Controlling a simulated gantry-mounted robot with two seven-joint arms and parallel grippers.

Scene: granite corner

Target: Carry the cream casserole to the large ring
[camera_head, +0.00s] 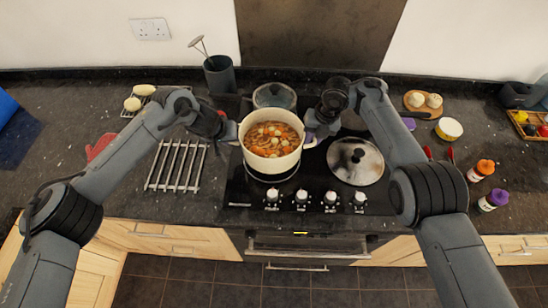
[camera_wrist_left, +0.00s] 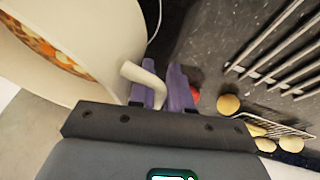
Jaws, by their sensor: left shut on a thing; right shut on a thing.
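The cream casserole (camera_head: 272,166), full of stew with orange and pale pieces, is level over the left part of the black hob (camera_head: 238,186). My left gripper (camera_head: 231,132) is shut on its left handle; the purple fingers (camera_wrist_left: 166,90) show around the cream handle (camera_wrist_left: 143,79) in the left wrist view. My right gripper (camera_head: 311,139) is at the right handle and shut on it. A pale ring line (camera_head: 271,179) shows just below the casserole, mostly hidden by it. I cannot tell whether this is the large ring, nor the exact height of the casserole.
A lidded pot (camera_head: 274,95) stands close behind the casserole. A round steel lid (camera_head: 355,161) lies on the hob to the right. A metal rack (camera_head: 176,166) is at left, a utensil pot (camera_head: 220,75) behind. Knobs (camera_head: 302,198) line the hob's front.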

